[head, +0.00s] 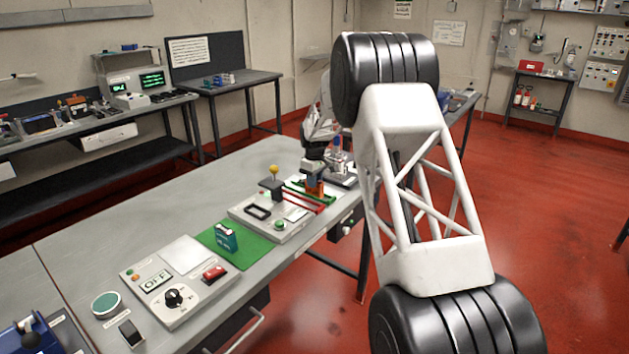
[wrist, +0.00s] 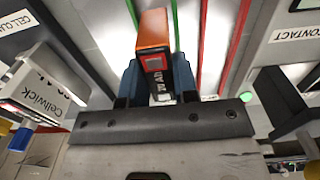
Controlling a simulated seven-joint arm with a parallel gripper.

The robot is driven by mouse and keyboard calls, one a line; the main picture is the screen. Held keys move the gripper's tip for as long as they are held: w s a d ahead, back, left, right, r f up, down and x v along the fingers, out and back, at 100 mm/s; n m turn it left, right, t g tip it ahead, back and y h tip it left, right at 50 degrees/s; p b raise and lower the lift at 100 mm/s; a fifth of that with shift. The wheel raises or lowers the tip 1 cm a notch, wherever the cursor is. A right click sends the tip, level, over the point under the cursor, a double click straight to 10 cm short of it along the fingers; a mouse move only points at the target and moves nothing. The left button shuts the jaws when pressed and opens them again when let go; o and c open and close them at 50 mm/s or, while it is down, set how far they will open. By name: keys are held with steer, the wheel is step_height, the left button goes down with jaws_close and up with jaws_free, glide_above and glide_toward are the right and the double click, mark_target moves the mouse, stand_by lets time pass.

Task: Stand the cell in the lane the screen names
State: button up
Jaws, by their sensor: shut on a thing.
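An orange and black cell (wrist: 154,38) with white lettering is between the blue fingers of my gripper (wrist: 157,82) in the wrist view. My gripper is shut on it. In the head view my gripper (head: 314,170) is over the far part of the bench, with the orange cell (head: 315,187) small below it. Green rails (wrist: 175,22) and red rails (wrist: 237,45) mark lanes on a pale surface beyond the cell. I cannot tell whether the cell touches that surface. Lit screens (head: 152,80) stand on the back bench; their text is too small to read.
On the near bench (head: 75,250), a teal pack (head: 226,237) stands on a green mat (head: 240,256). A control box (head: 178,290) with a dial and an OFF display is nearer. A box labelled Cellwick (wrist: 45,88) is left of my gripper, and a CONTACT label (wrist: 294,33) right.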

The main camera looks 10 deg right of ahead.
steer(key=o, duration=1)
steer(key=shift+r, duration=0.1)
steer(key=shift+r, duration=3.75)
